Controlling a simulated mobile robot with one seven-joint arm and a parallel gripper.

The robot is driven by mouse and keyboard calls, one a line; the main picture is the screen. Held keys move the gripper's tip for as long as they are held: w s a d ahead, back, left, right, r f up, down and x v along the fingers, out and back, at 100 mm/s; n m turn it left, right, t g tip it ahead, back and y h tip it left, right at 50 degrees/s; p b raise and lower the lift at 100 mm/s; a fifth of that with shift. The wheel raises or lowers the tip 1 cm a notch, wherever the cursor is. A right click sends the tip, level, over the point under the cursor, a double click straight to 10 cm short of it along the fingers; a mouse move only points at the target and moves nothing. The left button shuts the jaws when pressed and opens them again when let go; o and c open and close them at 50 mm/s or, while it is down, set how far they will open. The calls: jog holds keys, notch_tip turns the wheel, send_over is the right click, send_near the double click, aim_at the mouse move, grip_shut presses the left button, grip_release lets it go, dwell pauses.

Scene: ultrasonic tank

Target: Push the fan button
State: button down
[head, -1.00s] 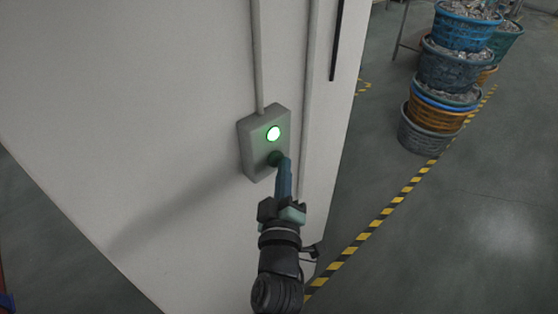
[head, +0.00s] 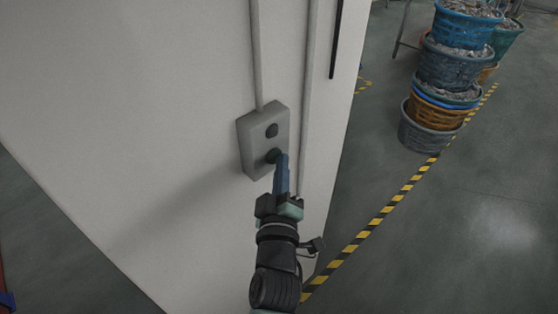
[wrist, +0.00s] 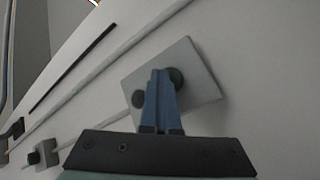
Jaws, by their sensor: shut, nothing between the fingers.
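A grey button box (head: 249,148) is fixed to the white wall panel in the head view. It has an upper round button (head: 272,130), which is dark and unlit, and a lower round button (head: 272,156), which is dark green. My gripper (head: 282,158) is shut and empty, its blue fingertips at the lower button. I cannot tell how firmly they touch it. In the wrist view the box (wrist: 198,88) appears tilted, and my fingers (wrist: 160,82) overlap the area between the two buttons, partly hiding them.
A conduit (head: 258,60) runs up from the box and another pipe (head: 308,110) runs along the wall to its right. Stacked baskets (head: 440,100) stand on the floor at the right, beside yellow-black floor tape (head: 385,212). The floor at the far right is open.

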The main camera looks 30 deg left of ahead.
jog(key=shift+s, duration=0.15)
jog(key=s+d+b, duration=0.2)
jog(key=d+b, duration=0.3)
jog(key=b, duration=0.1)
jog(key=shift+d+b, duration=0.35)
jog(key=shift+d, duration=0.05)
dwell(0.4)
jog(key=d+r+m+t+h, duration=0.1)
jog(key=d+r+m+t, duration=0.15)
jog(key=r, duration=0.65)
jog(key=d+r+m+t, duration=0.2)
jog(key=d+r, duration=0.1)
jog(key=r, duration=0.7)
jog(key=s+d+r+m+t+h, duration=0.2)
jog(key=s+d+r+m+h, duration=0.1)
jog(key=r, duration=0.6)
jog(key=s+d+r+m+t+h+b, duration=0.1)
jog(key=s+d+r+m+t+h, duration=0.2)
jog(key=s+d+r+m, duration=0.2)
notch_tip(320, 180, up, 4)
jog(key=shift+s+d+f+m+t+h, duration=0.1)
jog(key=shift+s+d+m+t+h, duration=0.25)
jog(key=shift+s+m, duration=0.75)
